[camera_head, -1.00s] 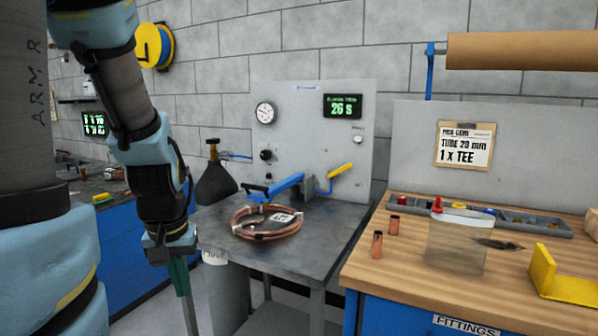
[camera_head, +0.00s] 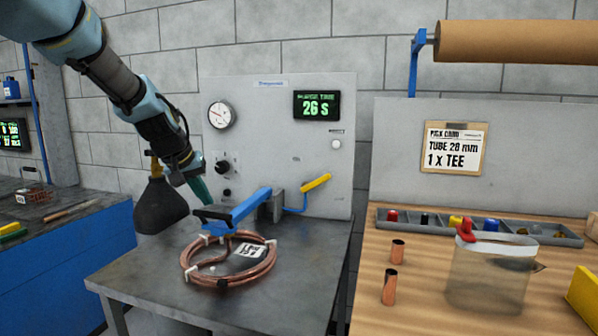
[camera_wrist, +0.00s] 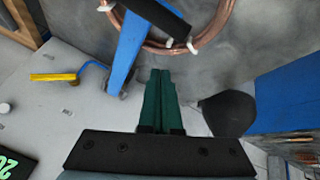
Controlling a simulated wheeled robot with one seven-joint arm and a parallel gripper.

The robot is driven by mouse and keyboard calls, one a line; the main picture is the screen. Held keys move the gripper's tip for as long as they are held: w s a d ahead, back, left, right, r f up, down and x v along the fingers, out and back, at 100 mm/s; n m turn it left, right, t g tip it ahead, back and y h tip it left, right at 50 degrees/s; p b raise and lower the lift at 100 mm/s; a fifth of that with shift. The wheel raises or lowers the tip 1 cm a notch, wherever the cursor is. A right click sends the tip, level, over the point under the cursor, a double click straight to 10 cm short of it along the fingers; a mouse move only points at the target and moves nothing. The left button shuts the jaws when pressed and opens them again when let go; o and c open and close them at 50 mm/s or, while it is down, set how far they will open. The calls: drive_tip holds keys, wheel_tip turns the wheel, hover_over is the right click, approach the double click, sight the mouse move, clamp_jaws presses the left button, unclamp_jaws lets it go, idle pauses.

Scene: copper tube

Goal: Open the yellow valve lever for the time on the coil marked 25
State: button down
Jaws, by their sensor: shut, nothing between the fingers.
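The yellow valve lever (camera_head: 315,183) is on the grey panel, right of the blue clamp arm, tilted up to the right. In the wrist view the yellow lever (camera_wrist: 53,77) lies at the left. The coil of copper tube (camera_head: 230,262) lies on the metal table with a white tag (camera_head: 250,250); I cannot read its number. My gripper (camera_head: 204,200) is shut and empty, left of the blue clamp arm (camera_head: 245,208), apart from the lever. Its green fingers (camera_wrist: 160,85) also show in the wrist view.
A gauge (camera_head: 221,114) and knobs are on the panel. The wooden bench (camera_head: 430,300) at right holds copper fittings, a clear container (camera_head: 488,275) and a parts tray. Space before the yellow lever looks clear.

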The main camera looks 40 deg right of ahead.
drive_tip(key=d+r, duration=0.1)
drive_tip(key=d, duration=0.2)
drive_tip(key=d+r+h, duration=0.1)
drive_tip(key=d, duration=0.3)
drive_tip(key=d+r+m+h, duration=0.1)
drive_tip(key=d, duration=0.3)
drive_tip(key=shift+s+r+g+b, duration=0.1)
drive_tip(key=shift+r+g+b, duration=0.2)
drive_tip(key=shift+r, duration=0.1)
drive_tip(key=s+d+r+m+g+h, duration=0.1)
drive_tip(key=d+r+h, duration=0.1)
drive_tip(key=d+r, duration=0.3)
drive_tip(key=s+d+r+h, duration=0.1)
drive_tip(key=s+d+r, duration=0.1)
drive_tip(key=d, duration=0.6)
drive_tip(key=p, duration=0.3)
hover_over(315, 183)
drive_tip(key=w+a, duration=0.1)
drive_tip(key=a, duration=0.1)
wheel_tip(315, 183, down, 6)
drive_tip(key=f, duration=0.1)
drive_tip(key=s+f, duration=0.1)
drive_tip(key=d+f, duration=0.1)
drive_tip(key=shift+s+f+p, duration=0.1)
drive_tip(key=shift+s+p, duration=0.2)
drive_tip(key=shift+p, duration=0.05)
drive_tip(key=shift+s, duration=0.15)
